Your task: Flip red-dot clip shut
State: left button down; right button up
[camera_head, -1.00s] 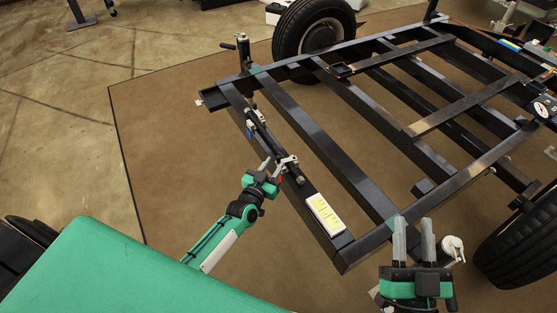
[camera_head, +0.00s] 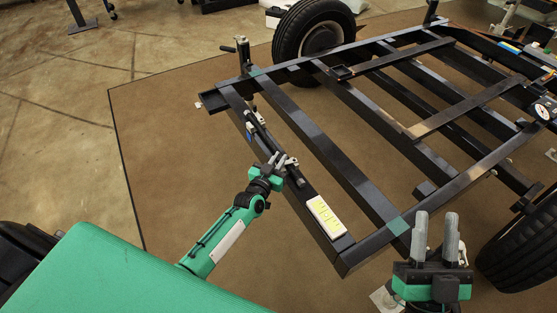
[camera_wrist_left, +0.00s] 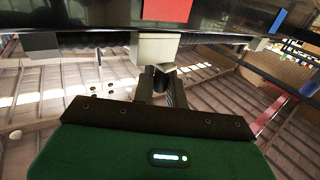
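The black frame beam carries a pale clip (camera_head: 288,162) along its near side; in the left wrist view a pale clip block (camera_wrist_left: 160,47) sits under a red square mark (camera_wrist_left: 167,10) on the dark beam. My left gripper (camera_head: 276,158) is at this clip and hides part of it in the head view. In the left wrist view its fingers (camera_wrist_left: 161,78) are close together, with tips at the block's lower edge; whether anything is between them cannot be made out. My right gripper (camera_head: 436,216) is open and empty near the frame's front corner.
A white pad with yellow markings (camera_head: 325,216) lies on the near beam. A blue mark (camera_wrist_left: 278,20) shows further along the beam. A crank post (camera_head: 243,54) and tyre (camera_head: 313,30) stand at the back; another tyre (camera_head: 520,245) is at right. Floor left of the frame is clear.

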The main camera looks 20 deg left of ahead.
pick_arm(q)
jog(key=y+p, duration=0.1)
jog(key=n+y+p, duration=0.1)
jog(key=shift+s+d+r+p, duration=0.15)
jog(key=shift+p, duration=0.2)
jog(key=shift+s+d+n+y+p, duration=0.25)
jog(key=shift+n+y+p, duration=0.45)
jog(key=shift+y+p, duration=0.3)
pick_arm(e)
jog(key=s+a+f+g+h, duration=0.1)
jog(key=s+f+g, duration=0.1)
jog(key=f+g, duration=0.4)
jog(key=s+a+f+g, duration=0.1)
jog(key=a+f+g, duration=0.1)
jog(key=f+g, duration=0.4)
notch_tip(320, 180, down, 6)
jog(key=shift+s+a+r+n+h, duration=0.1)
jog(key=shift+s+a+n+h, duration=0.05)
jog(key=shift+s+n+h, duration=0.2)
pick_arm(q)
jog(key=c, duration=1.5)
grip_release()
